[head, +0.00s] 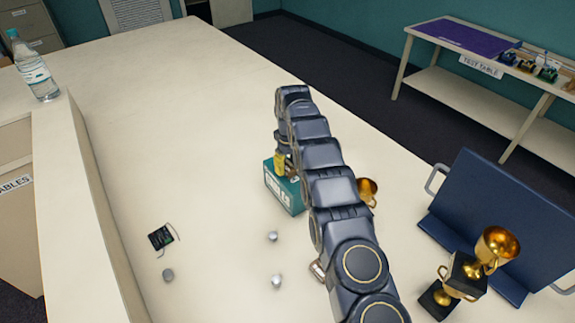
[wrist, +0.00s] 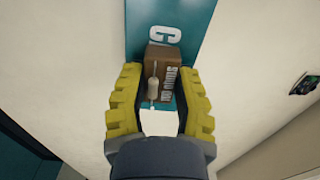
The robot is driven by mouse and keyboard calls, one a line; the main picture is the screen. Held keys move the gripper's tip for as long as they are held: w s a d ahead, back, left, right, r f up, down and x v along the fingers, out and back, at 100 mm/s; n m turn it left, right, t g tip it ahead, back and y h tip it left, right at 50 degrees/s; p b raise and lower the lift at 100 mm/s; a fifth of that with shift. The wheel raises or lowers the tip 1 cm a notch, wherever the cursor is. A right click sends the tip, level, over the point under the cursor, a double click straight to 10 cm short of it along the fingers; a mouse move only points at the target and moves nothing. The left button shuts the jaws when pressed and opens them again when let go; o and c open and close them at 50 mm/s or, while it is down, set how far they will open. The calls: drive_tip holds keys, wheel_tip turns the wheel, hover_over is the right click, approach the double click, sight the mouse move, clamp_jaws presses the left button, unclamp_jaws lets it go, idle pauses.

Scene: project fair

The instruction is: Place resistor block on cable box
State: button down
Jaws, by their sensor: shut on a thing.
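The resistor block (wrist: 160,60) is a brown block with a pale component and white lettering on it. My gripper (wrist: 160,85) has its yellow fingers on both sides of the block and is shut on it. The teal cable box (wrist: 190,25) lies behind the block in the wrist view, with a white letter C showing. In the head view the teal box (head: 284,191) stands on the table, and my gripper (head: 281,162) is right over its top. My arm hides the block there. I cannot tell whether the block touches the box.
A gold trophy cup (head: 368,190) is just right of my arm. A larger trophy (head: 466,273) and a blue display stand (head: 505,215) are at the right. Small metal balls (head: 273,236) and a black circuit board (head: 160,238) lie on the table's left.

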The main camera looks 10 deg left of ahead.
drive_tip(key=shift+f, duration=0.1)
drive_tip(key=c, duration=0.9)
unclamp_jaws()
drive_tip(key=shift+o, duration=0.2)
